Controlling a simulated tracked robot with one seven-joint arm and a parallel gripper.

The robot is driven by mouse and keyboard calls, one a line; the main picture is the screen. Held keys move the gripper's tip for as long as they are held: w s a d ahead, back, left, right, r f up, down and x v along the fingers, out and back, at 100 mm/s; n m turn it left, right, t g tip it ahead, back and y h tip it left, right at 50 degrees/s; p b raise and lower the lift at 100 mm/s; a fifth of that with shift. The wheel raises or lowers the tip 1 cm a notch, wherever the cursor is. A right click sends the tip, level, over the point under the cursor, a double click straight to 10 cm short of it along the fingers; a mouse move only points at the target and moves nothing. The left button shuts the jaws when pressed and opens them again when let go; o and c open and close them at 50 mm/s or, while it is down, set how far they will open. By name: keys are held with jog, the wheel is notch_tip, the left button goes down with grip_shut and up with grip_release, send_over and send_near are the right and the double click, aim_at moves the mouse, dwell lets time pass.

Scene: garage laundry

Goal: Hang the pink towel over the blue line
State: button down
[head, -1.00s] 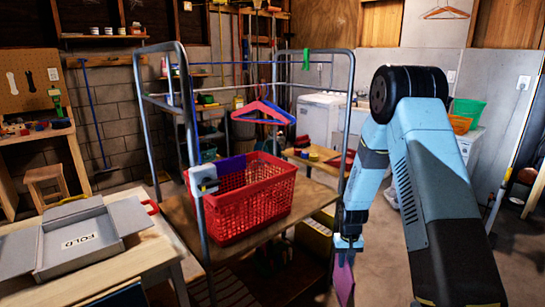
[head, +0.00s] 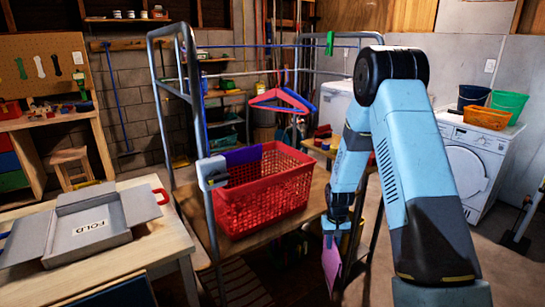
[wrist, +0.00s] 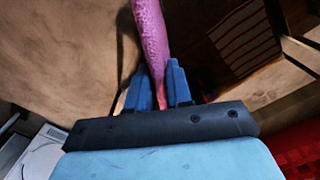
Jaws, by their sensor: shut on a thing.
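The pink towel (head: 331,264) hangs down from my gripper (head: 336,229) at the front right of the metal rack, low beside the wooden shelf. In the wrist view the blue fingers (wrist: 159,90) are shut on the towel (wrist: 152,36), which extends away as a narrow strip. The blue line (head: 262,46) runs across the upper part of the rack, well above and behind my gripper. The towel is apart from it. A green clip (head: 329,43) sits at the line's right end.
A red basket (head: 262,192) stands on the rack's wooden shelf (head: 190,205), with a purple cloth (head: 243,155) at its back rim. Red and blue hangers (head: 283,101) hang inside the rack. A table with a grey fold box (head: 92,225) stands left, a washer (head: 472,160) right.

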jog(key=shift+a, duration=0.25)
jog(key=shift+r, duration=0.1)
